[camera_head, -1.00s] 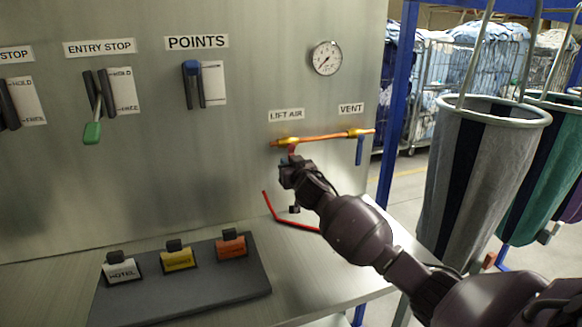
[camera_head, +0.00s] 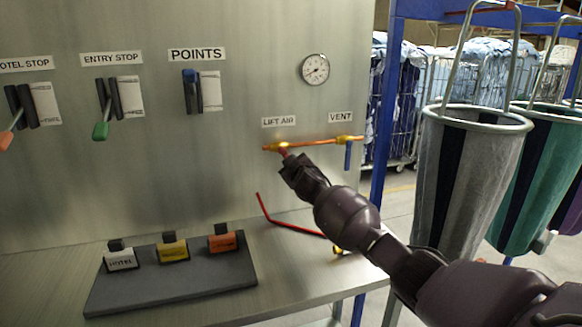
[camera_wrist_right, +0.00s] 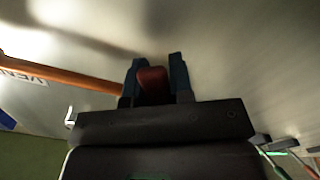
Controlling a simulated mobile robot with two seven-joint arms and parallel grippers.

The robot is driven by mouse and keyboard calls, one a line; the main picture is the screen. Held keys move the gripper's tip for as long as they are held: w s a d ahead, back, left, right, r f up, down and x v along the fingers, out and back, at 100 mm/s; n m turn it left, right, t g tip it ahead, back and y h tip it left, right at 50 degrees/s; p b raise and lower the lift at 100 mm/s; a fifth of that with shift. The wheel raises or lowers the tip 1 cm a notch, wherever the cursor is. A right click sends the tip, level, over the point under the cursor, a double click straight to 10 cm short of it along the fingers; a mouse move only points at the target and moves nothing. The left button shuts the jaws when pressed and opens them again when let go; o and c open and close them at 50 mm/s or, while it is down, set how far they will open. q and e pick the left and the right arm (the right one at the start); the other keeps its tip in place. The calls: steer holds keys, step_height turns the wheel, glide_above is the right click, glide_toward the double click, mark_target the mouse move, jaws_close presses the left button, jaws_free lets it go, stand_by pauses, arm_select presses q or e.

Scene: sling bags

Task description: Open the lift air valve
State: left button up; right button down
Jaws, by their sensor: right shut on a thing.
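The lift air valve (camera_head: 283,146) sits on a copper pipe under the LIFT AIR label (camera_head: 278,121) on the steel panel. Its red handle (camera_wrist_right: 153,80) is between the two dark fingers of my right gripper (camera_wrist_right: 155,82), which is shut on it. In the head view my right gripper (camera_head: 287,160) is just below the valve and hides most of the handle, so its exact angle is hard to tell. The vent valve's blue handle (camera_head: 348,155) hangs straight down to the right. My left gripper is not in view.
A round gauge (camera_head: 315,69) is above the pipe. A bent red rod (camera_head: 285,226) lies on the steel shelf. A dark board (camera_head: 170,285) holds the HOTEL, yellow and orange tags. Hanging bags (camera_head: 470,190) crowd the right side beyond a blue post (camera_head: 385,130).

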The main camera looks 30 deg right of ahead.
steer(key=n, duration=0.1)
steer(key=d+r+n+p, duration=0.1)
steer(key=n, duration=0.1)
steer(key=shift+s+d+r, duration=0.1)
steer(key=shift+s+r, duration=0.05)
steer(key=shift+r, duration=0.1)
steer(key=shift+d+r+n+p, duration=0.25)
steer(key=shift+r+n+p, duration=0.15)
steer(key=shift+n+p, duration=0.4)
steer(key=n+p, duration=0.1)
steer(key=r+n+p, duration=0.1)
steer(key=n, duration=0.1)
steer(key=shift+s+d+r+n, duration=0.15)
steer(key=shift+d+r+n, duration=0.15)
steer(key=shift+d, duration=0.1)
steer(key=shift+r+n+p, duration=0.5)
steer(key=shift+n+p, duration=0.1)
steer(key=shift+n, duration=0.6)
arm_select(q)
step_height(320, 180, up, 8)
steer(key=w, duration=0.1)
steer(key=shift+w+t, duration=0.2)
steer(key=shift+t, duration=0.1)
arm_select(e)
steer(key=shift+r+n, duration=0.15)
steer(key=shift+n, duration=0.25)
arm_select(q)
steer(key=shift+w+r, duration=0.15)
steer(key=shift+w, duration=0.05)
